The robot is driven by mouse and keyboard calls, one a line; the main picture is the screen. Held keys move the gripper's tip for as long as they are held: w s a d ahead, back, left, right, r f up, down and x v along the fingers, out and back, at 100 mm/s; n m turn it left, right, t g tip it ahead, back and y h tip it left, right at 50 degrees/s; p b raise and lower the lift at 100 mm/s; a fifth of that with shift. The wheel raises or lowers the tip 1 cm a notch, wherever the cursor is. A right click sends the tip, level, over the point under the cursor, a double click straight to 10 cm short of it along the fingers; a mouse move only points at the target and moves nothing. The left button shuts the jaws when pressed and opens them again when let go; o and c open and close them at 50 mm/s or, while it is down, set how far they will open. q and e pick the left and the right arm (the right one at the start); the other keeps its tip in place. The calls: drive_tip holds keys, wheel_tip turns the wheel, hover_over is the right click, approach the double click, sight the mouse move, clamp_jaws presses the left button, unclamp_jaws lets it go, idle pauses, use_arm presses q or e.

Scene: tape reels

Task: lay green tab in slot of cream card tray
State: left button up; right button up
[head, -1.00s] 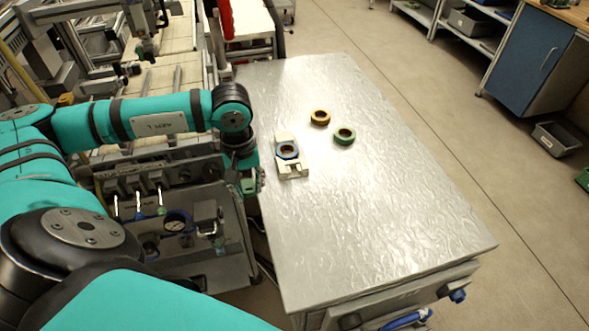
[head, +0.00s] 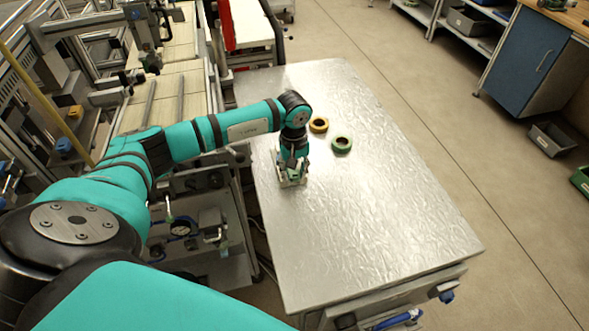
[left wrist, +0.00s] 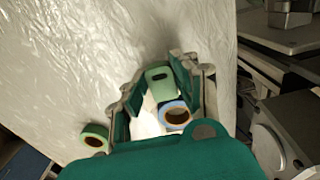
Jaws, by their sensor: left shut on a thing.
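My left gripper (head: 293,172) is over the cream card tray (head: 283,183) on the metal table and hides most of it in the head view. In the left wrist view, its two fingers are shut on the pale green tab (left wrist: 158,73), which has a dark oval opening. A piece of the cream tray (left wrist: 150,127) shows bright between the fingers. A blue-rimmed tape reel (left wrist: 174,115) sits at the tray, close to the tab. I cannot tell whether the tab touches the tray, and its slot is hidden. My right gripper is not in view.
A green tape reel (head: 341,145) and an orange-yellow reel (head: 319,125) lie on the table (head: 370,215) to the right of the gripper. The green reel also shows in the left wrist view (left wrist: 95,137). The front and right of the table are clear.

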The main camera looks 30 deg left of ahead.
use_arm(q)
drive_tip(key=shift+f, duration=0.3)
drive_tip(key=shift+f, duration=0.1)
drive_tip(key=shift+f+b, duration=0.55)
drive_tip(key=shift+b, duration=0.3)
drive_tip(key=o, duration=0.3)
drive_tip(key=shift+r, duration=0.1)
drive_tip(key=o, duration=0.4)
